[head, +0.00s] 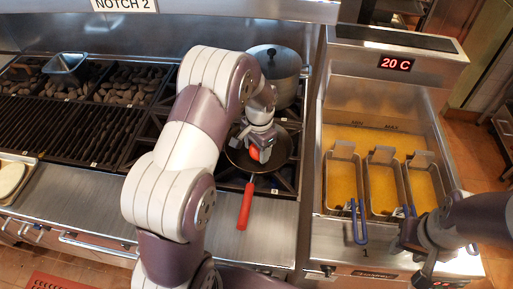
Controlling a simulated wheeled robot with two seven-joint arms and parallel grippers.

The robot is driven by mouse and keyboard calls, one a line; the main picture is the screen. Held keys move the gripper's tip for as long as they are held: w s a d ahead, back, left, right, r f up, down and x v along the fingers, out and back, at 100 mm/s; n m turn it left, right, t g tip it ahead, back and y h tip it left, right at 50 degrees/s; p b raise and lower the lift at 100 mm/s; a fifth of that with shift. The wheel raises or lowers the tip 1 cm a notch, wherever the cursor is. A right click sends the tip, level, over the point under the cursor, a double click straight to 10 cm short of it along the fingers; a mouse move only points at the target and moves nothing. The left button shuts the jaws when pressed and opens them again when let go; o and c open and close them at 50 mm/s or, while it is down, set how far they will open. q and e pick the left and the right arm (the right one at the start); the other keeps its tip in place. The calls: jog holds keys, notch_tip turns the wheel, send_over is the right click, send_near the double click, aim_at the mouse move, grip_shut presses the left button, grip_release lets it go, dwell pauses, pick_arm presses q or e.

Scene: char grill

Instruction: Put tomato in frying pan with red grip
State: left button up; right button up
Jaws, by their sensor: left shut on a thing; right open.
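The frying pan (278,158) is dark and round, with a red grip (245,206) pointing toward the front edge. It sits on the stove to the right of the char grill. My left gripper (255,148) is over the pan and shut on the red tomato (254,154). Only part of the tomato shows below the fingers. I cannot tell whether it touches the pan floor. My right gripper (424,275) is open and empty at the lower right, in front of the fryer.
A lidded metal pot (284,72) stands behind the pan. The fryer (335,110) on the right holds several baskets (342,185) in yellow oil. The char grill (70,125) lies at the left, with a small metal container (66,66) at its back. The steel front ledge (275,225) has free room.

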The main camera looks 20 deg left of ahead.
aim_at(255, 152)
pick_arm(q)
jog(key=w+f, duration=0.1)
jog(key=w+a, duration=0.1)
jog(key=shift+w+a+f, duration=0.3)
jog(key=shift+w+f, duration=0.05)
jog(key=shift+f, duration=0.05)
notch_tip(255, 152, down, 4)
jog(key=shift+a+r+p, duration=0.1)
jog(key=shift+r+p, duration=0.15)
jog(key=shift+p, duration=0.8)
jog(key=shift+f, duration=0.35)
jog(key=shift+f, duration=0.15)
jog(key=o, duration=1.1)
